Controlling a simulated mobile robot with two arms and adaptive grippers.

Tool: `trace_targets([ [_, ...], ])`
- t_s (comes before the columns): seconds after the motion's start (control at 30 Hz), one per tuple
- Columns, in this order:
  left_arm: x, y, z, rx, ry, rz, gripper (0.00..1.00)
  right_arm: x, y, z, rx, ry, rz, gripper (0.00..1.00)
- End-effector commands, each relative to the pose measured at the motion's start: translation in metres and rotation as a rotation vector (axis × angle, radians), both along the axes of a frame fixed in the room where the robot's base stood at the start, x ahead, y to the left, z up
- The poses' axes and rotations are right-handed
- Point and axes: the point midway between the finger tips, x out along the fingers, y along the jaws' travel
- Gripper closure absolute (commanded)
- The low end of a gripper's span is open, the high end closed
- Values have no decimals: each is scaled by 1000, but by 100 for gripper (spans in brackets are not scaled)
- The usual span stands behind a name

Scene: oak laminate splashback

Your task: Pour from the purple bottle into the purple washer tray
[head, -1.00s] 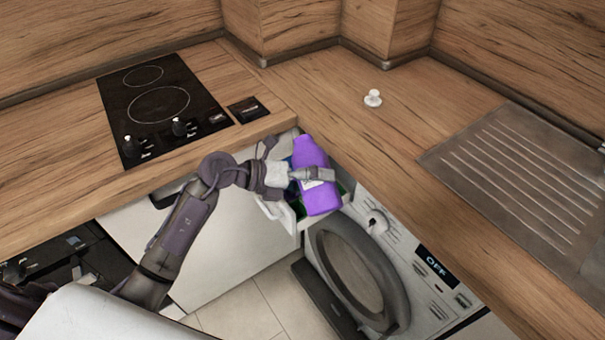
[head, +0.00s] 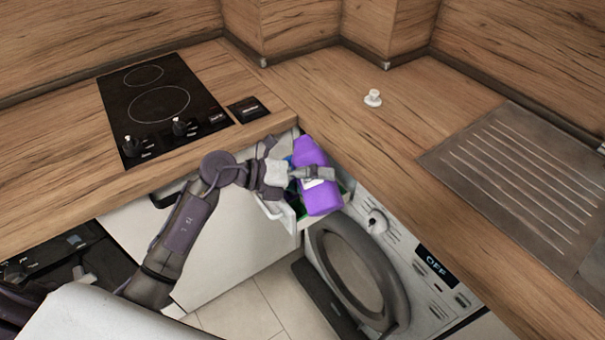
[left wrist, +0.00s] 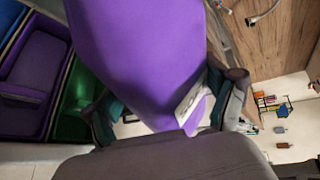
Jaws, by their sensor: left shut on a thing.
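The purple bottle (head: 315,165) is held by my left gripper (head: 312,174) over the open washer drawer in the head view. It fills the middle of the left wrist view (left wrist: 140,50), with the fingers on either side of it and a white label showing. The purple washer tray (left wrist: 38,65) shows at the left of the left wrist view, between a blue and a green compartment. In the head view the bottle and gripper hide most of the drawer. I cannot see any liquid coming out. My right gripper is not in view.
The green compartment (left wrist: 77,100) lies beside the purple one. The washing machine (head: 400,265) with its round door stands below the worktop's edge. A hob (head: 160,110), a small white knob-like item (head: 373,98) and a ridged drainer (head: 520,175) are on the worktop.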

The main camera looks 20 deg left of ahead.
Motion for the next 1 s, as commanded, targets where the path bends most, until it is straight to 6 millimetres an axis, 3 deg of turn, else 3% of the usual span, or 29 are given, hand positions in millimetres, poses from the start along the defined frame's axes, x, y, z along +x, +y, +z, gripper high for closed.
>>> trace_targets([
  [1.0,0,-1,1,-39,46,1,80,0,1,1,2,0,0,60],
])
